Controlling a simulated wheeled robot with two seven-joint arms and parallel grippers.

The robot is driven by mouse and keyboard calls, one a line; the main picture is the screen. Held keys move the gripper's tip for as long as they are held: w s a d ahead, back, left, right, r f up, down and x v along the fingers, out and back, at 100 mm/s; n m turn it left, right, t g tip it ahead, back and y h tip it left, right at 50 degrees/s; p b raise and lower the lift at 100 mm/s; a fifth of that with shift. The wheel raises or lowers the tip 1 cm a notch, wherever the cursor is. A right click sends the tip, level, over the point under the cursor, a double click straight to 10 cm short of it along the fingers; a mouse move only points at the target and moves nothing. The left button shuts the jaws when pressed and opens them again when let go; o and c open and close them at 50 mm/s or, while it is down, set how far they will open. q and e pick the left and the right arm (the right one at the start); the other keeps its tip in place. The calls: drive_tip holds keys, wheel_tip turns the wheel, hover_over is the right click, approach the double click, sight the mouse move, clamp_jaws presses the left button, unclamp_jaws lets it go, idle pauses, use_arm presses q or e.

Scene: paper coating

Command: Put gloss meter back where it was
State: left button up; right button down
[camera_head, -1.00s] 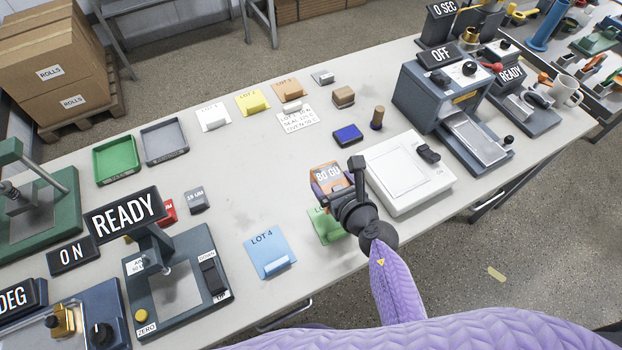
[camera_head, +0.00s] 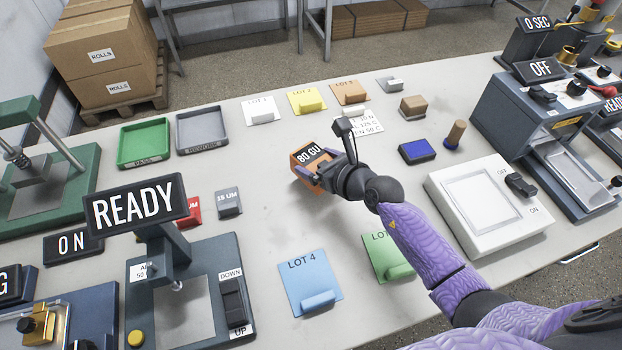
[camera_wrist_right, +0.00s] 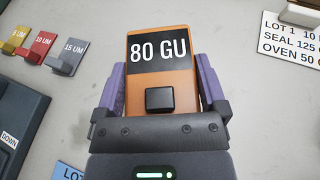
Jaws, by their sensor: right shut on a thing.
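The gloss meter (camera_head: 306,156) is an orange box with a dark display reading "80 GU". My right gripper (camera_head: 318,172) is shut on it near the middle of the table. In the right wrist view the gloss meter (camera_wrist_right: 162,80) sits between the two purple fingers of the gripper (camera_wrist_right: 162,90), with its display facing the camera and a black button below. Whether its underside touches the table cannot be told. My left gripper is not in view.
Blue LOT 4 (camera_head: 308,277) and green (camera_head: 380,252) cards lie in front. A white light box (camera_head: 480,230), blue pad (camera_head: 416,151) and wooden-handled tool (camera_head: 455,135) stand to the right. Green (camera_head: 144,164) and grey (camera_head: 203,147) trays are back left. Bare table surrounds the gloss meter.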

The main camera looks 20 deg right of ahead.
wheel_tip(320, 180, down, 4)
drive_tip(key=shift+r+b, duration=0.25)
drive_tip(key=shift+b, duration=0.7)
drive_tip(key=shift+r, duration=0.3)
unclamp_jaws()
drive_tip(key=shift+f, duration=0.2)
drive_tip(key=shift+s+r+p, duration=0.1)
drive_tip(key=shift+r+p, duration=0.2)
drive_tip(key=shift+p, duration=0.1)
drive_tip(key=p+v, duration=0.3)
drive_tip(key=v, duration=0.8)
drive_tip(key=shift+s+d+p, duration=0.1)
drive_tip(key=shift+s+p, duration=0.05)
drive_tip(key=shift+p, duration=0.25)
drive_tip(key=shift+s+d, duration=0.1)
drive_tip(key=shift+s, duration=0.1)
